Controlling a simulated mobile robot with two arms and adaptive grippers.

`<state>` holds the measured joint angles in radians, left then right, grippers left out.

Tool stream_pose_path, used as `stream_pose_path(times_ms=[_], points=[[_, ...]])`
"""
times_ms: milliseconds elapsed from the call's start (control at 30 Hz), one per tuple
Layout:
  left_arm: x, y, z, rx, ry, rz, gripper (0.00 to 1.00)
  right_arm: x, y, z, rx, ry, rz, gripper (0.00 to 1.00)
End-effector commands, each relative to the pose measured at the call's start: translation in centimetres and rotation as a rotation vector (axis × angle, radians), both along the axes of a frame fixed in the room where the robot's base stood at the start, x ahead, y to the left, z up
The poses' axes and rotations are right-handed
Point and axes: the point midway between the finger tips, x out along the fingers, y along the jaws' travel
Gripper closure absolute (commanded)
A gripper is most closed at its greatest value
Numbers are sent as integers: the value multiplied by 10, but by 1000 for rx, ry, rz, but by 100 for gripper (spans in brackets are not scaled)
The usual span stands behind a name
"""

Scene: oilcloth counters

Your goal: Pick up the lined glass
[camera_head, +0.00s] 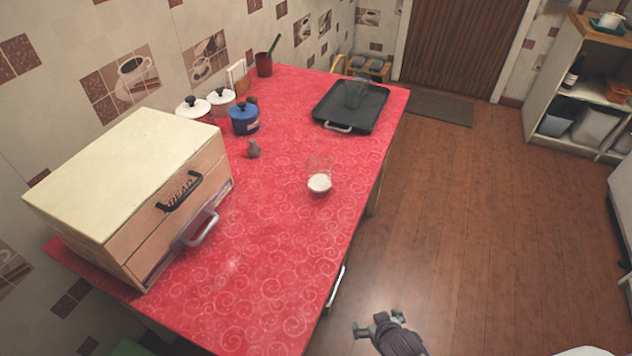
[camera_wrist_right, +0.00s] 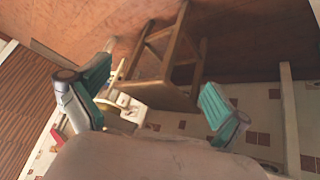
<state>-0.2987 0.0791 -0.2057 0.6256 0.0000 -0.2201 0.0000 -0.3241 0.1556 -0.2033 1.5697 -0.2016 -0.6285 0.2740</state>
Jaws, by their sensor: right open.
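A clear glass (camera_head: 319,176) with something white in its bottom stands upright on the red counter (camera_head: 270,260), near its middle. A second, darker see-through glass (camera_head: 355,93) stands on the black tray (camera_head: 372,112) at the far end. Lines are too small to make out on either glass. My right gripper (camera_head: 379,320) is beyond the counter's right edge, over the floor, well apart from both glasses. Its teal fingers are spread and empty in the right wrist view (camera_wrist_right: 155,92). No glass shows in that view. My left gripper is not in view.
A cream box with drawers (camera_head: 130,180) stands at the counter's left. The counter around the clear glass is bare. A wooden stool (camera_wrist_right: 165,75) shows in the wrist view.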

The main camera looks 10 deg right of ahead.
Motion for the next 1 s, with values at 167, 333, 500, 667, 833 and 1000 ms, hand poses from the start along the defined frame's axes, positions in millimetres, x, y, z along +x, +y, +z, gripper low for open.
stream_pose_path(times_ms=[167, 333, 500, 667, 833, 1000], points=[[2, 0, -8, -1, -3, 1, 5, 41, 1, 86, 7, -155, -43, 0], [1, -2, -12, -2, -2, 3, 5, 58, 1, 149, 21, -265, -80, 0], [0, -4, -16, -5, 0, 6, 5, 82, 2, 218, 51, -442, -106, 0], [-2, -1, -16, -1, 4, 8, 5, 117, 12, 254, 98, -638, -66, 0], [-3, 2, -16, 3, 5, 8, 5, 145, 28, 276, 154, -791, 19, 0], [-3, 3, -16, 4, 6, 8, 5, 162, 46, 291, 209, -893, 117, 0]])
